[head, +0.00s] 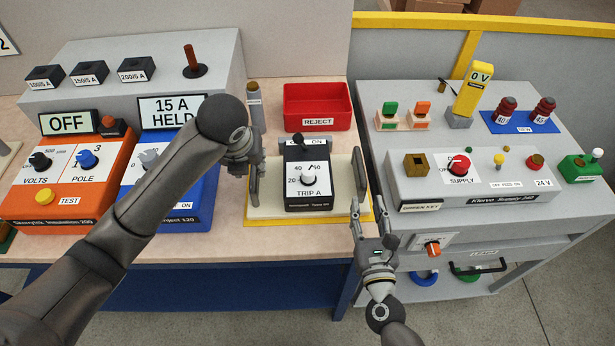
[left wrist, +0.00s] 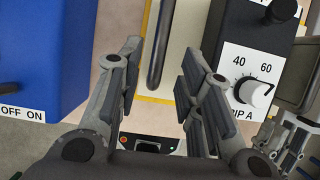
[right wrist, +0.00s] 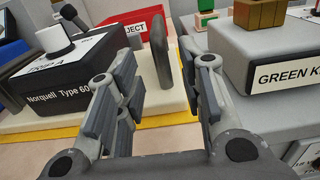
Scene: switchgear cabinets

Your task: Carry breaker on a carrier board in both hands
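The black breaker (head: 308,178) with a white dial face marked TRIP A stands upright on a cream carrier board (head: 266,209) with a yellow edge. Upright grey handles rise at the board's two sides. My left gripper (head: 249,172) is open at the left handle; in the left wrist view that handle (left wrist: 158,50) lies between and just beyond the fingertips. My right gripper (head: 370,222) is open in front of the right handle (head: 359,172); in the right wrist view the handle (right wrist: 161,50) stands between the open fingers, apparently ahead of them. The breaker also shows there (right wrist: 65,75).
A red REJECT bin (head: 318,107) stands behind the board. A blue tester (head: 196,205) and an orange tester (head: 60,180) stand to the left. A grey supply unit (head: 480,178) is on the cart at right, across a narrow gap from the bench.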

